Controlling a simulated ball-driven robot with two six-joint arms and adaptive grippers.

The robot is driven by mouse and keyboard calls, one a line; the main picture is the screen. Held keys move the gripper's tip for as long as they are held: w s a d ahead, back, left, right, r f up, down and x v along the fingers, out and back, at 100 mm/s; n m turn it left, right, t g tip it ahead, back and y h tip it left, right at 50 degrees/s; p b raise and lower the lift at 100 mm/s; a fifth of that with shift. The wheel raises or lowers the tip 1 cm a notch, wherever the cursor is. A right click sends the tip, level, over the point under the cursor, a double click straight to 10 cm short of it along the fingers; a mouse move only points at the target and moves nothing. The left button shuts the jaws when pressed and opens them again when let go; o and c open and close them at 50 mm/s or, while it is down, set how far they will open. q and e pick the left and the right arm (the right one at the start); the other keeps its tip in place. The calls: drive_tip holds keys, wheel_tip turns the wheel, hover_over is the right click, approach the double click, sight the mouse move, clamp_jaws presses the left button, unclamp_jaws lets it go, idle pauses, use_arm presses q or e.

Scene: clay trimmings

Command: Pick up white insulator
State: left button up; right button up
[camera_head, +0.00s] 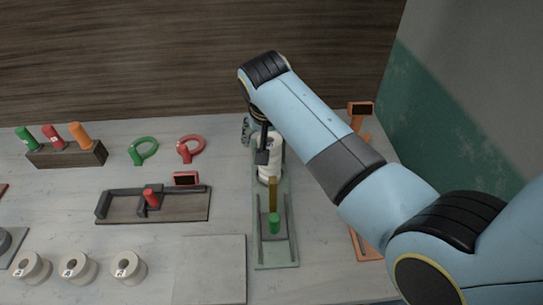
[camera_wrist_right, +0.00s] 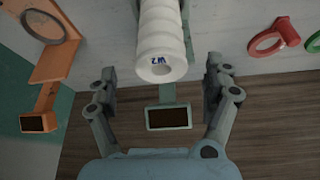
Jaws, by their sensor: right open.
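A white ribbed insulator (camera_head: 271,163) is at the far part of a long pale-green fixture (camera_head: 281,252). My right gripper partly covers it in the head view. In the right wrist view the insulator (camera_wrist_right: 162,38) shows ribs and a blue mark on its end. My right gripper (camera_wrist_right: 160,75) is open, with one finger on each side of the insulator's marked end and visible gaps between. In the head view the right gripper (camera_head: 263,150) is at the insulator's left side. My left gripper is not in view.
The fixture also carries a brown bar (camera_head: 272,193) and a green cylinder (camera_head: 274,222). An orange stand (camera_head: 360,112) is to the right. Several white rings (camera_head: 128,267), a dark tray (camera_head: 180,207) and a handle rack (camera_head: 65,155) are to the left. A grey plate (camera_head: 210,275) lies in front.

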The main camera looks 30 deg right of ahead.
drive_tip(key=b+x, duration=0.2)
drive_tip(key=x, duration=0.1)
drive_tip(key=b+x, duration=0.1)
drive_tip(key=b, duration=0.1)
drive_tip(key=shift+s+a+f, duration=0.2)
drive_tip(key=shift+a+f, duration=0.05)
drive_tip(key=shift+f, duration=0.15)
drive_tip(key=shift+w+d+f, duration=0.1)
drive_tip(key=shift+w+f, duration=0.05)
drive_tip(key=shift+c, duration=1)
clamp_jaws()
